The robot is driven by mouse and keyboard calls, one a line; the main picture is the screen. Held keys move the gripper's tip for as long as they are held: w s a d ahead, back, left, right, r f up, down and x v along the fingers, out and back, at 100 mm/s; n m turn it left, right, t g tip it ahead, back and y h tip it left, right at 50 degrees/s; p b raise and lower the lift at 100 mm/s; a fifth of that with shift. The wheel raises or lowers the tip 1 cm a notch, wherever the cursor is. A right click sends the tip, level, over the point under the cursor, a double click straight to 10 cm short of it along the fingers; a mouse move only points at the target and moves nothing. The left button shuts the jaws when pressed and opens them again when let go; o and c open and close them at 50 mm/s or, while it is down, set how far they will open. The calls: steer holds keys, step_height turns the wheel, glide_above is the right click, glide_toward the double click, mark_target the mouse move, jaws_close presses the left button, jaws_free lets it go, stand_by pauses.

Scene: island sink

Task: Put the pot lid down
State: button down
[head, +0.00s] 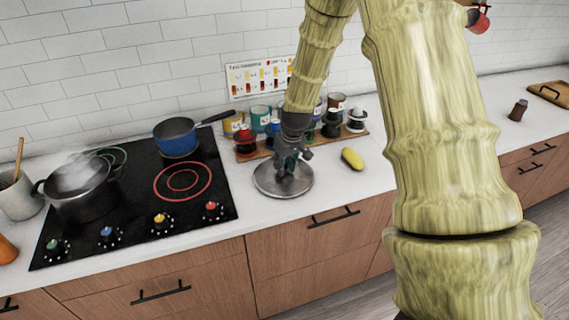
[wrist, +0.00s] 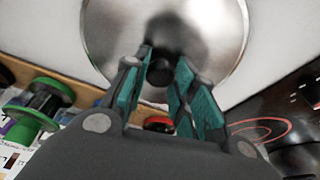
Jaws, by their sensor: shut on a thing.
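The pot lid (head: 268,186) is a round, shiny metal disc with a dark knob. In the head view it is at the white counter, right of the stove and near the front edge. My gripper (head: 290,160) is above its middle, pointing down. In the wrist view the lid (wrist: 205,25) fills the upper middle, and the dark knob lies between the fingertips of my gripper (wrist: 162,72). The gripper is shut on the lid's knob. The lid looks level and at or very near the counter top; I cannot tell whether it touches.
The black stove (head: 140,215) holds a steaming pot (head: 78,190) without a lid and a blue saucepan (head: 175,138). A wooden rack (head: 250,155) with several jars stands behind the lid. A yellow vegetable (head: 352,158) lies to its right. Counter farther right is mostly clear.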

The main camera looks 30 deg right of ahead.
steer(key=c, duration=1.1)
jaws_free()
steer(key=shift+f, duration=0.15)
steer(key=shift+c, duration=0.2)
steer(key=shift+r, duration=0.75)
steer(key=b+v, duration=0.2)
steer(key=v, duration=0.8)
steer(key=shift+s+r, duration=0.2)
steer(key=shift+r, duration=0.15)
steer(key=shift+d, duration=0.1)
